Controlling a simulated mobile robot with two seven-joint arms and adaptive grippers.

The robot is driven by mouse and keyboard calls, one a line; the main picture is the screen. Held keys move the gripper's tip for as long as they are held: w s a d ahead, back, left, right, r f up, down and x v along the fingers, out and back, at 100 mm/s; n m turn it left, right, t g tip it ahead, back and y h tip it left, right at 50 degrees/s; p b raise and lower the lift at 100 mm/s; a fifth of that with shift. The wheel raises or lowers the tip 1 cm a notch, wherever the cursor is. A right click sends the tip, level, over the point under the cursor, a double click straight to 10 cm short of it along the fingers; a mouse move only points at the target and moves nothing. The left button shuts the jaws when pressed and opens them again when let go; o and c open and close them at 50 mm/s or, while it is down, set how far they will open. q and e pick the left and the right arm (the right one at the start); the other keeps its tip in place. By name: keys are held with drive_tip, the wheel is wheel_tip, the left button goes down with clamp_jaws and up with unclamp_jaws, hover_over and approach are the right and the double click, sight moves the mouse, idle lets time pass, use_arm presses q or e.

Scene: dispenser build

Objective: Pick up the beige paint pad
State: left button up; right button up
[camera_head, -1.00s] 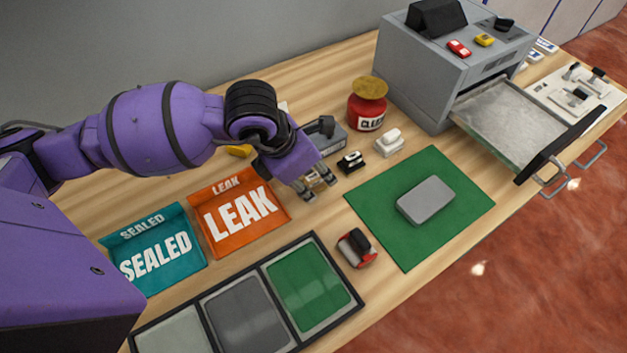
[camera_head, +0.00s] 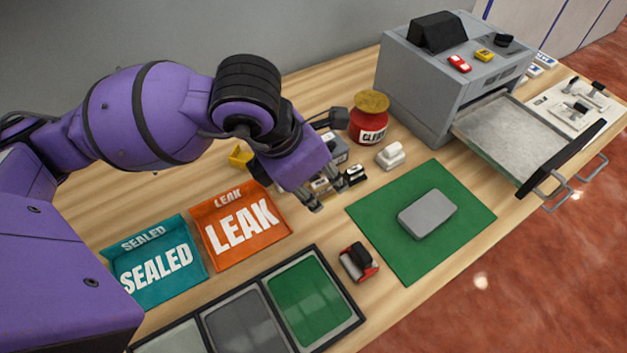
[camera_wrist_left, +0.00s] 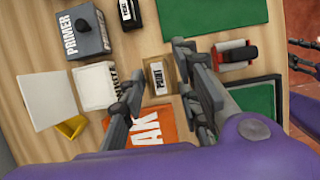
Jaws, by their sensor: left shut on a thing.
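The beige paint pad (camera_wrist_left: 159,75), a small block marked PAINT, lies between the two fingers of my left gripper (camera_wrist_left: 160,92) in the left wrist view. In the head view my left gripper (camera_head: 327,191) is low over the table, right of the orange LEAK tray, and the pad (camera_head: 320,185) shows partly between its fingers. The left gripper is shut on the pad. I cannot tell whether the pad touches the table. Part of what seems to be my right gripper (camera_wrist_left: 301,56) shows at the right edge of the wrist view.
A black EDGE pad (camera_head: 355,174) stands close to the left gripper. The grey PRIMER box (camera_wrist_left: 75,35), orange LEAK tray (camera_head: 238,228), red-and-black tool (camera_head: 358,262) and green mat (camera_head: 462,242) with a grey block (camera_head: 428,213) surround it. The red jar (camera_head: 369,120) stands behind.

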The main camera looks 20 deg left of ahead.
use_arm(q)
drive_tip(key=s+d+r+p, duration=0.4)
drive_tip(key=s+d+p, duration=0.1)
drive_tip(key=s+p, duration=0.3)
drive_tip(key=shift+r, duration=0.4)
use_arm(e)
wheel_tip(320, 180, up, 8)
drive_tip(key=w, duration=0.2)
drive_tip(key=shift+w+a+t, duration=0.25)
drive_tip(key=shift+w+t, duration=0.05)
drive_tip(key=shift+t, duration=0.1)
use_arm(q)
drive_tip(key=shift+d+r, duration=0.1)
use_arm(e)
drive_tip(key=shift+w+r, duration=0.25)
drive_tip(key=shift+w, duration=0.1)
use_arm(q)
drive_tip(key=shift+s, duration=0.1)
